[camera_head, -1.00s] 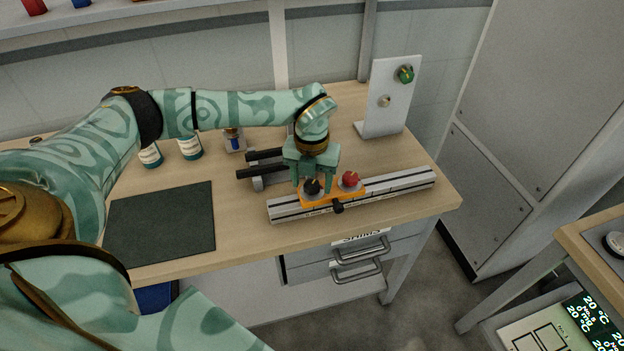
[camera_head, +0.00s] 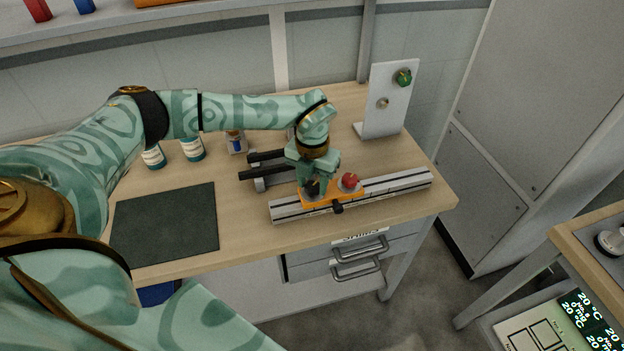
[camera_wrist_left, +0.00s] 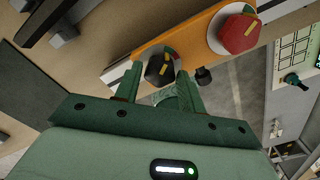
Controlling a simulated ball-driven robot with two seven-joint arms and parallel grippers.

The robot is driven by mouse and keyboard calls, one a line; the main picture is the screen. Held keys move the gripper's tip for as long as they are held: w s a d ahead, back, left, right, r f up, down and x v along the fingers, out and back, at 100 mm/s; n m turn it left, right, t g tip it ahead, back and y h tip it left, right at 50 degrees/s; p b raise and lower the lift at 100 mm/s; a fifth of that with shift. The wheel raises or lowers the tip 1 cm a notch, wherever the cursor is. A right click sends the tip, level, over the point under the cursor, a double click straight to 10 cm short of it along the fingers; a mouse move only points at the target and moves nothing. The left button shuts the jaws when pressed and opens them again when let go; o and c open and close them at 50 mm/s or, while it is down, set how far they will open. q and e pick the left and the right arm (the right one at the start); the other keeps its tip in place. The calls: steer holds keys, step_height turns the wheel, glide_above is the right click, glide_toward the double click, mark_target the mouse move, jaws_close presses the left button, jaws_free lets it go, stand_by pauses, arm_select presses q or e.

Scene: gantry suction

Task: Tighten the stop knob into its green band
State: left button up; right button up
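A black knob (camera_wrist_left: 158,70) with a yellow pointer stands on the orange carriage (camera_wrist_left: 135,64) of a rail; a small red and green band shows at its edge in the left wrist view. I cannot tell how its pointer lies to the green part. My left gripper (camera_head: 314,192) points down over the knob, its fingers on either side and seeming to touch it; in the head view they partly hide it. A red knob (camera_head: 350,181) with a yellow pointer, also in the left wrist view (camera_wrist_left: 238,33), stands on the carriage to the right. My right gripper is not in view.
The silver rail (camera_head: 400,183) runs along the bench front. Black bars (camera_head: 262,172) lie behind it. A white upright plate (camera_head: 388,100) with a green knob stands at back right. A dark mat (camera_head: 165,225) and bottles (camera_head: 192,148) are to the left.

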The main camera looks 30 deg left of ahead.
mark_target(312, 186)
arm_select(q)
steer(key=shift+o, duration=1.1)
step_height(312, 186, up, 16)
steer(key=p, duration=0.2)
steer(key=shift+r, duration=0.2)
